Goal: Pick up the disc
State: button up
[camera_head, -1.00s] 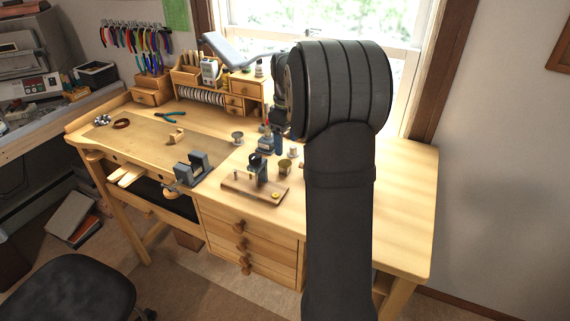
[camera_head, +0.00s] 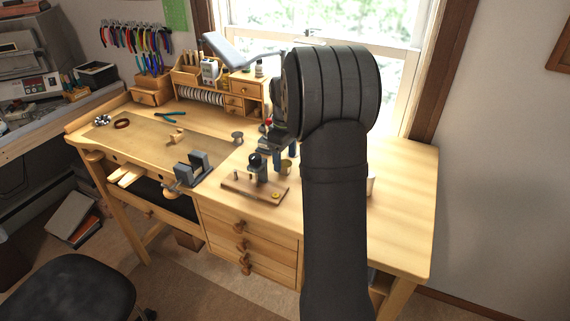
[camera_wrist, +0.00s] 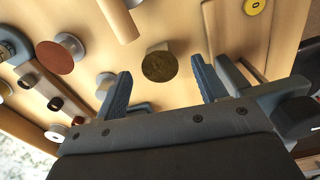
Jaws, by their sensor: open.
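A small yellow disc (camera_head: 276,196) with a dark centre lies on the front right of a wooden board on the bench. It also shows at the top right edge of the wrist view (camera_wrist: 255,7). My gripper (camera_head: 279,157) is over the bench, behind the board and partly hidden by my arm. In the wrist view its two blue fingers (camera_wrist: 162,84) are apart, with nothing held between them. A round brass-coloured top (camera_wrist: 158,67) shows beyond the gap between the fingers, apart from them. The yellow disc is off to the right of the fingers there.
A grey spool (camera_head: 237,137) and a reddish-brown round top (camera_wrist: 55,57) are nearby. The bench's right side (camera_head: 405,200) looks clear.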

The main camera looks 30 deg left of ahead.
jog(key=shift+f, duration=0.25)
jog(key=shift+c, duration=0.3)
jog(key=c, duration=1)
jog(key=shift+r, duration=0.2)
